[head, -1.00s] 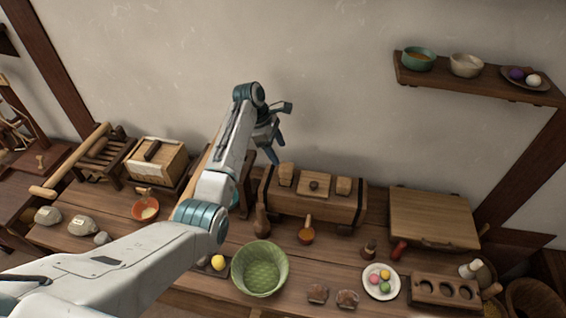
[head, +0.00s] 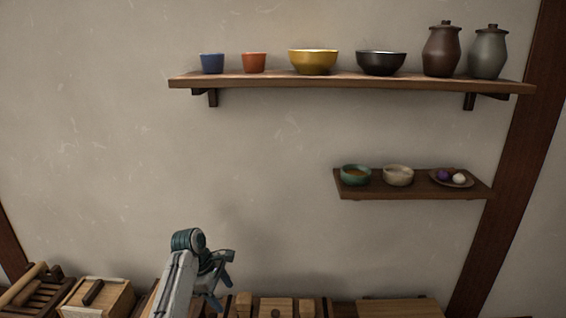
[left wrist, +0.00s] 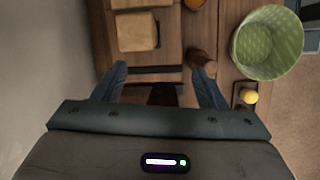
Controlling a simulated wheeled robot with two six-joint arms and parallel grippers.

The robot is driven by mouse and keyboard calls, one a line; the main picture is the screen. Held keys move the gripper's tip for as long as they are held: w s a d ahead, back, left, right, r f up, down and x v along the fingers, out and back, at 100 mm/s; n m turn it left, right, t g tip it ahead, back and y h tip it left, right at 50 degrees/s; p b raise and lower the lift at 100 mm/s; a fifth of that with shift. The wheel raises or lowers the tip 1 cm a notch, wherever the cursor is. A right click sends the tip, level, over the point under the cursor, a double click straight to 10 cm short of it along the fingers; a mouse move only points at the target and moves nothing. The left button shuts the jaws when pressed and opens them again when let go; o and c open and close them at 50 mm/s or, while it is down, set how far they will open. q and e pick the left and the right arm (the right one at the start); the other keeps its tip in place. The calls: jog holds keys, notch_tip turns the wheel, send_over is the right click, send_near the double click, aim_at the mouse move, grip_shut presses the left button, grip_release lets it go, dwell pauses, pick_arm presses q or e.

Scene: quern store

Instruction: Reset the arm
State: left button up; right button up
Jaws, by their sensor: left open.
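My left arm rises from the bottom edge of the head view, with its left gripper (head: 221,293) near the wall, beside the left end of the wooden chest (head: 275,306). The gripper's two blue fingers point down and are apart, with nothing between them. In the left wrist view, the same open gripper (left wrist: 155,75) hangs over the wooden bench, and a dark strap crosses between the fingers. My right gripper is in neither view.
A long upper shelf (head: 330,82) holds cups, bowls and lidded jars. A lower shelf (head: 415,191) holds two bowls and a small plate. A wooden box (head: 108,298) stands left of my arm. The left wrist view shows a green basket (left wrist: 262,45) and a yellow ball (left wrist: 250,97).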

pick_arm(q)
jog(key=s+a+f+m+t+y, duration=0.1)
jog(key=s+a+f+m, duration=0.2)
jog(key=s, duration=0.4)
jog(key=s+f+m+y, duration=0.1)
jog(key=s+f+m, duration=0.1)
jog(key=s+f, duration=0.35)
jog(key=s+a+f+m+t+y, duration=0.1)
jog(key=s+a+f+m, duration=0.15)
jog(key=s, duration=0.55)
jog(key=s+a+r+m+t+y, duration=0.1)
jog(key=s+r+m, duration=0.3)
jog(key=s, duration=0.7)
jog(key=s+a+r+m+y, duration=0.1)
jog(key=s+a+r+m, duration=0.15)
jog(key=s+m, duration=0.6)
notch_tip(320, 180, down, 33)
jog(key=s+a+n+g+b, duration=0.1)
jog(key=s+a+n+b, duration=0.15)
jog(key=b, duration=0.25)
jog(key=s+f+b, duration=0.2)
jog(key=s+f, duration=0.7)
jog(key=f, duration=0.3)
jog(key=s+f+g+b, duration=0.1)
jog(key=s+f, duration=0.8)
jog(key=f, duration=0.4)
jog(key=shift+s+a+f+n+b, duration=0.25)
jog(key=shift+s+n+b, duration=0.05)
jog(key=shift+n+b, duration=0.1)
